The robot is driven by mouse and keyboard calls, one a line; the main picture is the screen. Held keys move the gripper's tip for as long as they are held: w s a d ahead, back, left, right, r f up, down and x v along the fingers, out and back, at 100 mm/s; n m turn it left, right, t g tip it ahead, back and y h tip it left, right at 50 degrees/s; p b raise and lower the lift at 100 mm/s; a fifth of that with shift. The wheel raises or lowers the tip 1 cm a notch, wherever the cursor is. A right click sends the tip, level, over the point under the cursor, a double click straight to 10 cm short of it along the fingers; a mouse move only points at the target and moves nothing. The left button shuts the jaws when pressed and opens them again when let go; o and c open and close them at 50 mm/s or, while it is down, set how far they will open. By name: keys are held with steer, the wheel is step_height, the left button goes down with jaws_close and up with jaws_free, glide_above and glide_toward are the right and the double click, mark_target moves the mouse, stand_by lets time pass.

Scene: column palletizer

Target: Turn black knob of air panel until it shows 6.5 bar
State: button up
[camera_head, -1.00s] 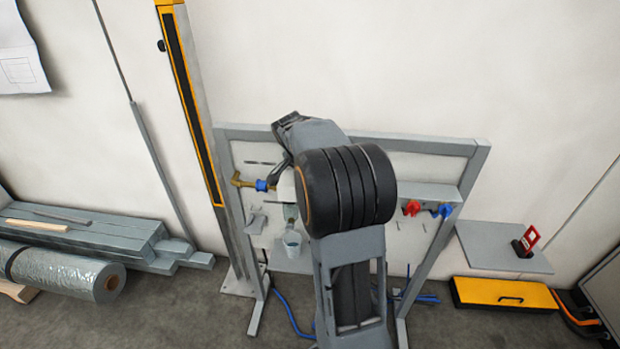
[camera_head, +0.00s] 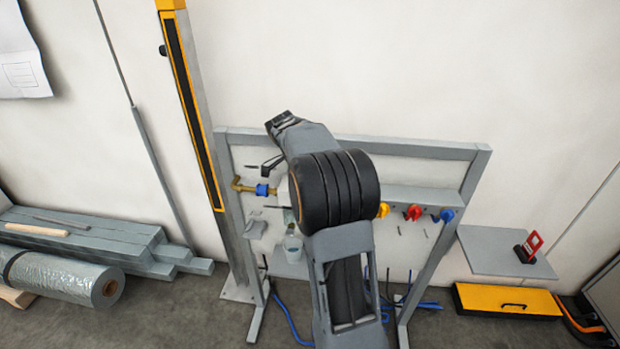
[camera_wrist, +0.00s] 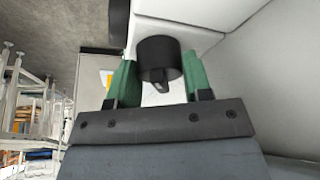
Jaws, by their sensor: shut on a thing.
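The black knob (camera_wrist: 158,52) shows in the wrist view under a white housing (camera_wrist: 178,14). The two green fingers of my gripper (camera_wrist: 160,84) stand on either side of the knob and are shut on it. In the head view my arm hides the knob and my gripper. The air panel (camera_head: 400,148) is a grey frame with a pale board at the wall. No gauge reading can be made out in either view.
On the panel are a brass fitting with a blue part (camera_head: 262,190), a clear bowl (camera_head: 292,247), and yellow (camera_head: 383,210), red (camera_head: 413,212) and blue (camera_head: 443,215) knobs. A grey shelf (camera_head: 490,250) stands right. Blue hoses (camera_head: 290,322) lie on the floor below.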

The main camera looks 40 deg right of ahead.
stand_by(0.3)
steer(key=o, duration=0.9)
steer(key=p+v, duration=0.1)
steer(key=v, duration=1.2)
steer(key=shift+a+r+p, duration=0.15)
steer(key=shift+r+p, duration=0.2)
